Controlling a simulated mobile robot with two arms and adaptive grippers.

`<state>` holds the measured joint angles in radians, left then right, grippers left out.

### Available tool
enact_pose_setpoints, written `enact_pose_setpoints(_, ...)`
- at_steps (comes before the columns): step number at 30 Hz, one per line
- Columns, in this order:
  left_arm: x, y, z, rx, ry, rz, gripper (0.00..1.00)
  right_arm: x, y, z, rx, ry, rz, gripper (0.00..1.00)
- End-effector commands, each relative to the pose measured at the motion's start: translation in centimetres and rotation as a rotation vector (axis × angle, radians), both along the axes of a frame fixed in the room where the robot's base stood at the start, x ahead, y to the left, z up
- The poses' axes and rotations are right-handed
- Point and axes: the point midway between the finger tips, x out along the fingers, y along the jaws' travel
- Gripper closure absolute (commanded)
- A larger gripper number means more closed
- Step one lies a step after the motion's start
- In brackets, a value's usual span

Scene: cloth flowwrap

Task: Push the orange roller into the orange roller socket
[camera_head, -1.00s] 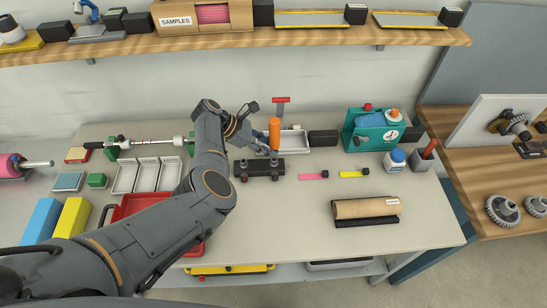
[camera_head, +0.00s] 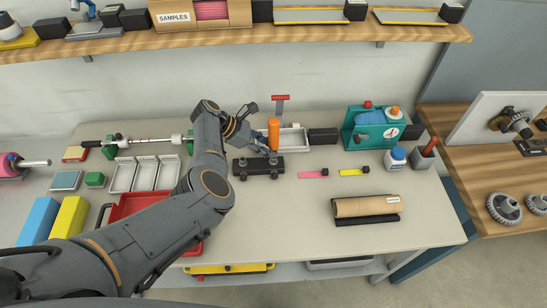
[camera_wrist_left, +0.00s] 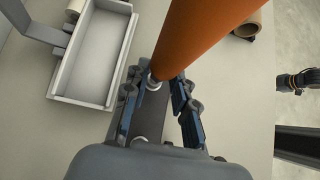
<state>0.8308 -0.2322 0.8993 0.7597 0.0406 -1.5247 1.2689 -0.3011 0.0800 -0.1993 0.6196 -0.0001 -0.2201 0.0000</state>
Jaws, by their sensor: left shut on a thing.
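The orange roller (camera_head: 274,132) stands upright at the right part of the black socket block (camera_head: 243,167), which lies on the table. My left gripper (camera_head: 266,150) is shut on the roller near its lower end. In the left wrist view the orange roller (camera_wrist_left: 205,30) rises between the fingers of the left gripper (camera_wrist_left: 160,108), with a metal tip at its lower end. The black block (camera_wrist_left: 152,122) shows below. I cannot tell how deep the tip sits in the socket.
A grey tray (camera_head: 297,142) lies behind the block. A pink strip (camera_head: 313,175) and a yellow strip (camera_head: 351,173) lie to its right. A teal box (camera_head: 352,126) stands further right. The red tray (camera_head: 127,208) is partly under my left arm. The front middle is clear.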

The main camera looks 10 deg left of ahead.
Motion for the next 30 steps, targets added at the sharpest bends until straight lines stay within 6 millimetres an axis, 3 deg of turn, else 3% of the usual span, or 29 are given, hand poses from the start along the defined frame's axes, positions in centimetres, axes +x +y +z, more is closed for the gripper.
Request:
enact_pose_setpoints(16, 0.0, 0.0, -1.5, 0.000, 0.000, 0.000, 1.00, 0.1, 0.0, -1.1, 0.000, -0.002, 0.000, 0.72)
enact_pose_setpoints(30, 0.0, 0.0, -1.6, 0.000, 0.000, 0.000, 1.00, 0.2, 0.1, -1.1, 0.000, -0.002, 0.001, 0.72)
